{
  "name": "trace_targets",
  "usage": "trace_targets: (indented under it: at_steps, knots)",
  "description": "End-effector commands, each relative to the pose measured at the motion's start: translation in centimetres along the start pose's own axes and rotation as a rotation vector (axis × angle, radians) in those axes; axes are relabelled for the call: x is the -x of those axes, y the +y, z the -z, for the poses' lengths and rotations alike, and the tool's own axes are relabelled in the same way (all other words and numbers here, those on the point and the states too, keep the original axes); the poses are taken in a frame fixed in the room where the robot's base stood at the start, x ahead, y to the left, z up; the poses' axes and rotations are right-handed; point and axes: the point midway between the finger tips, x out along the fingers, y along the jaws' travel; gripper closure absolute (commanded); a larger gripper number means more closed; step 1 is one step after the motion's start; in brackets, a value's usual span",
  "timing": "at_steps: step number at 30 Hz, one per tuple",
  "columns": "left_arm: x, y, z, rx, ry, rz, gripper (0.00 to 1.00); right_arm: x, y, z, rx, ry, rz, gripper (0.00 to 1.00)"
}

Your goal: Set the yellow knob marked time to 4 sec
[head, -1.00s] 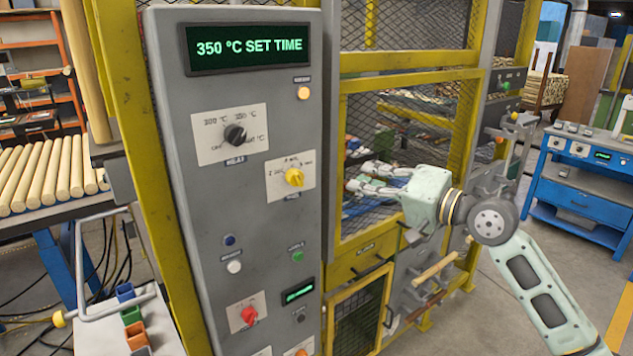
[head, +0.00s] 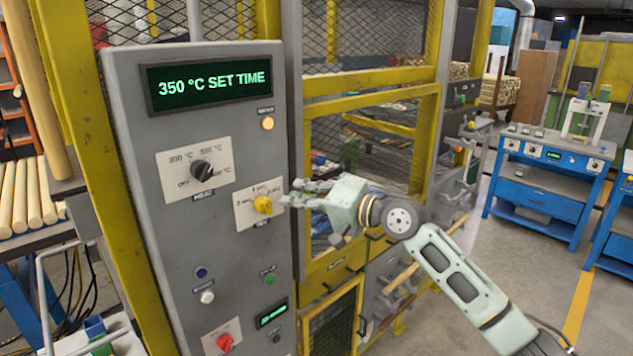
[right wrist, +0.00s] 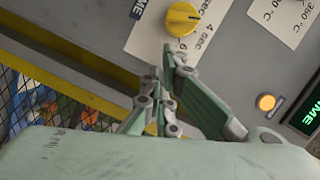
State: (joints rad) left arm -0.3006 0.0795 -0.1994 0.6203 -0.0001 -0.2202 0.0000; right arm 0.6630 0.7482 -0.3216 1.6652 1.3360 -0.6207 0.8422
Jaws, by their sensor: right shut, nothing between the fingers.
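The yellow knob (head: 263,204) sits on a white dial plate (head: 246,214) on the grey control panel. In the right wrist view the knob (right wrist: 182,19) shows close, with "4 sec" and "6 sec" printed on the plate (right wrist: 158,40) beside it. I cannot tell which mark the knob points to. My right gripper (head: 289,194) is shut and empty, just right of the knob and apart from it. In the right wrist view its fingertips (right wrist: 166,62) are together below the knob. The display (head: 210,80) reads "350 °C SET TIME". My left gripper is not in view.
A black heat knob (head: 202,170) is above left of the yellow knob. An orange lamp (head: 267,123), a white button (head: 207,297) and a red knob (head: 225,342) are also on the panel. A yellow mesh guard frame (head: 370,100) stands to the right.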

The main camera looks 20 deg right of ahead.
Motion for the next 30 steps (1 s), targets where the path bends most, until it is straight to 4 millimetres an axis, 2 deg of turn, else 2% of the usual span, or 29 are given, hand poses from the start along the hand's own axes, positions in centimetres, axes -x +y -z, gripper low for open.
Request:
trace_targets:
  at_steps: [1,6,17,20,26,30]
  knots:
    - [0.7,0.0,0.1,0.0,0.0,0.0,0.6,-0.1,-0.3,-0.5,-0.001,0.0,0.001,1.0]
    - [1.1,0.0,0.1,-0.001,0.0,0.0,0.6,-0.4,-0.1,-1.6,-0.001,0.001,0.002,1.0]
    - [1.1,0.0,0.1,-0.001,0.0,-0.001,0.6,-0.4,0.0,-1.8,-0.004,0.002,0.003,1.0]
    - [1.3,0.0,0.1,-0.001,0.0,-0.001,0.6,-0.6,0.2,-2.4,-0.062,0.0,0.017,1.0]
    - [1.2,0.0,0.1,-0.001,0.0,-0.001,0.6,-0.8,1.4,-3.4,-0.312,0.0,0.08,1.0]
    - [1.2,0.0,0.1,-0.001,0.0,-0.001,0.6,-0.8,1.4,-3.4,-0.365,0.0,0.095,1.0]
